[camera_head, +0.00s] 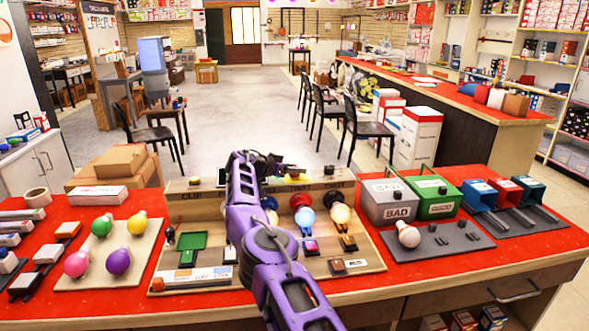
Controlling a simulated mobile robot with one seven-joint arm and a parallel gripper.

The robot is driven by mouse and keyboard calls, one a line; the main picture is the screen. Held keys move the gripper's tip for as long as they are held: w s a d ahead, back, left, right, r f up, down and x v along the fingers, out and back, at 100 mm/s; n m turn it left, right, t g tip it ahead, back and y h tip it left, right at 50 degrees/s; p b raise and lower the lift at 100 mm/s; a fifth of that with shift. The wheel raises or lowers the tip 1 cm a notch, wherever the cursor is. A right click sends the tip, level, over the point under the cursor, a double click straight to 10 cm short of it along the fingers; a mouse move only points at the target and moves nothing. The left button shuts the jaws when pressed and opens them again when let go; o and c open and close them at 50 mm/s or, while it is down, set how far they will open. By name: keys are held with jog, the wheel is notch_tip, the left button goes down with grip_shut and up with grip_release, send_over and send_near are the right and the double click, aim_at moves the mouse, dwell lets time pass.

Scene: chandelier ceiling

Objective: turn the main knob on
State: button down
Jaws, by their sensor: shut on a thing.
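The wooden test board (365,262) stands in the middle of the red counter, with a raised back panel carrying the words "CLIP" and "TWIST". My purple arm crosses in front of its centre. The dark end of my gripper (268,165) is by the top edge of the back panel. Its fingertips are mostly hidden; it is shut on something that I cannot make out. I cannot pick out the main knob for certain. A small black knob-like part (170,233) shows at the board's left, and a dark part (329,170) on the panel's top edge.
Bulbs (302,217) and small switches (348,243) fill the board's right half. Loose coloured bulbs (118,261) lie on a tray at left. Grey (388,203) and green (432,197) bins stand at right, by a grey plate with a white bulb (408,235). Cardboard boxes (121,161) stand behind left.

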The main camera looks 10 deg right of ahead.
jog(key=shift+f, duration=0.25)
jog(key=shift+c, duration=2.1)
grip_release()
jog(key=shift+r, duration=0.1)
jog(key=shift+r, duration=0.1)
jog(key=shift+s+a+r, duration=0.2)
jog(key=shift+s+a, duration=0.05)
jog(key=shift+a, duration=0.2)
jog(key=v, duration=1.6)
jog(key=shift+b, duration=0.4)
jog(key=shift+a, duration=0.1)
